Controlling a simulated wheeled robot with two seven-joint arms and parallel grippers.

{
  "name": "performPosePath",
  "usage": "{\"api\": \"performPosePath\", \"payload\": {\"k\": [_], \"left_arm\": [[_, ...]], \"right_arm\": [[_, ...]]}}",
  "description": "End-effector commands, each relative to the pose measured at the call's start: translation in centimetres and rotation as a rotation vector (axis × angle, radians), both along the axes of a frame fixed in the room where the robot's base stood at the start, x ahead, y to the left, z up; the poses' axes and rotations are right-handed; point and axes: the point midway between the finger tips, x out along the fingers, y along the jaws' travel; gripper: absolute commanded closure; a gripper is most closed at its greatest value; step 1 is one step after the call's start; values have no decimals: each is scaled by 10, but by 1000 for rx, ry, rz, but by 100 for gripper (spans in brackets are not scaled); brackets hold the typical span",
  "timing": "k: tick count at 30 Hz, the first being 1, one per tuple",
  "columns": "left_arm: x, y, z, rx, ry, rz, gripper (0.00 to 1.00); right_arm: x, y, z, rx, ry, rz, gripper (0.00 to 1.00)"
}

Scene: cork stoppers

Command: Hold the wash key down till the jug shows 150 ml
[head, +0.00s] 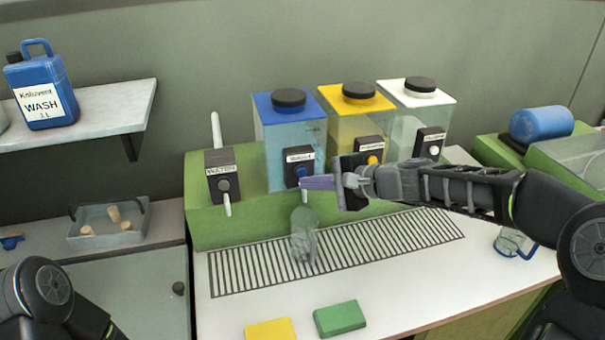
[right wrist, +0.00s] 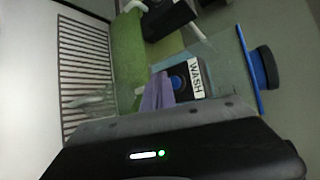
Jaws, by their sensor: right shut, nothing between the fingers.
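The wash key is a blue round button (head: 303,172) on a black block under the blue-lidded tank (head: 289,135). It also shows beside the WASH label in the right wrist view (right wrist: 177,83). My right gripper (head: 304,183) is shut and empty, its purple fingertips right at the key; I cannot tell whether they press it. The fingers also show in the right wrist view (right wrist: 158,92). A clear jug (head: 304,237) stands on the drain grille below the wash spout. Its marks and liquid level are too faint to read. My left gripper is out of view.
Yellow-lidded (head: 355,105) and white-lidded (head: 417,100) tanks stand to the right, a water tap block (head: 222,175) to the left. A blue-handled jug (head: 510,242) stands at the right. Yellow (head: 270,330) and green (head: 340,318) pads lie in front. A wash bottle (head: 42,90) is on the shelf.

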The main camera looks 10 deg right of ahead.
Motion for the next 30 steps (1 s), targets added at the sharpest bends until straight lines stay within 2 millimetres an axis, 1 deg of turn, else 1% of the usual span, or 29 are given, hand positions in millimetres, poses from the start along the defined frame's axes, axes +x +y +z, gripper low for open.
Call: {"api": "performPosePath", "payload": {"k": [11, 21, 30], "left_arm": [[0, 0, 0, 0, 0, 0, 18], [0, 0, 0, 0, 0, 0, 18], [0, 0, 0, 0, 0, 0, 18]], "right_arm": [[0, 0, 0, 0, 0, 0, 100], [8, 1, 0, 0, 0, 0, 100], [8, 0, 0, 0, 0, 0, 100]]}}
